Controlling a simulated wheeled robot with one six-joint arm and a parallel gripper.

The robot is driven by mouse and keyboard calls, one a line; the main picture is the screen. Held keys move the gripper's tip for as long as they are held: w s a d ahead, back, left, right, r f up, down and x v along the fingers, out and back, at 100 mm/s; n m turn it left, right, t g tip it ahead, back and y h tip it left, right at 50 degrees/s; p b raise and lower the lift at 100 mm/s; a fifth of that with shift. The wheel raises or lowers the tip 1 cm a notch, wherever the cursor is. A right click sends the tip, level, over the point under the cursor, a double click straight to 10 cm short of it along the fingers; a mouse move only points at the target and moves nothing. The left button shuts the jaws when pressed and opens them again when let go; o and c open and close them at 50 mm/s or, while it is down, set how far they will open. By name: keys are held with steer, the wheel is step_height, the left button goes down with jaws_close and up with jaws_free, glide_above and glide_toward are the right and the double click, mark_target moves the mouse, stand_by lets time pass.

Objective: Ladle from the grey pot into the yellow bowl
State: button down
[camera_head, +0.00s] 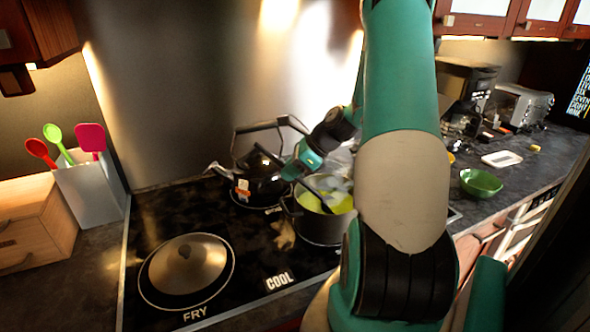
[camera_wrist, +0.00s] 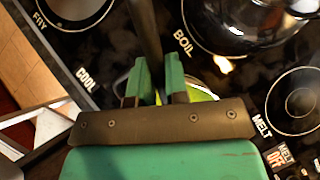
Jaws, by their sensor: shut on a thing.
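The grey pot (camera_head: 318,228) stands on the stovetop, with yellow-green contents showing inside. A dark ladle (camera_head: 318,196) slants down into the pot, its lower end over or in the contents. My gripper (camera_head: 297,168) is shut on the ladle's handle above the pot's left rim. In the wrist view my gripper (camera_wrist: 158,85) has its two green fingers around the dark handle (camera_wrist: 147,35); the contents (camera_wrist: 202,90) show partly behind them. A small yellow thing (camera_head: 452,158), possibly the yellow bowl, peeks out right of my arm, mostly hidden.
A black kettle (camera_head: 260,180) stands just behind the pot. A lidded pan (camera_head: 187,268) is at front left. A utensil holder (camera_head: 92,190) stands left of the stove. A green bowl (camera_head: 481,183) and white dish (camera_head: 502,159) are on the right counter.

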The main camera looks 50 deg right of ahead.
mark_target(277, 158)
steer(key=shift+w+a+r+g+h+p, duration=0.4)
steer(key=shift+w+r+g+p, duration=0.2)
steer(key=shift+r+g, duration=0.1)
steer(key=shift+w+a+r+g+h+p, duration=0.3)
steer(key=shift+w+r+g+h+p, duration=0.15)
steer(key=shift+w+r+g, duration=0.2)
steer(key=shift+w+a+r+g, duration=0.1)
steer(key=shift+w+a+g, duration=0.05)
steer(key=shift+g, duration=0.1)
steer(key=shift+w+a+f+g+h+p, duration=0.1)
steer(key=shift+w+a+g+h+p, duration=0.1)
steer(key=shift+g+h, duration=0.25)
steer(key=shift+w+a+f+g+h+p, duration=0.1)
steer(key=shift+w+g+h+p, duration=0.15)
steer(key=shift+g, duration=0.3)
steer(key=shift+s+d+r+p, duration=0.1)
steer(key=shift+p, duration=0.35)
steer(key=shift+w+g+h+p, duration=0.2)
steer(key=shift+g+h+p, duration=0.2)
steer(key=shift+g, duration=0.2)
steer(key=shift+w+a+p, duration=0.1)
steer(key=shift+a+p, duration=0.1)
steer(key=shift+p, duration=0.1)
steer(key=shift+g+h, duration=0.25)
steer(key=shift+g, duration=0.15)
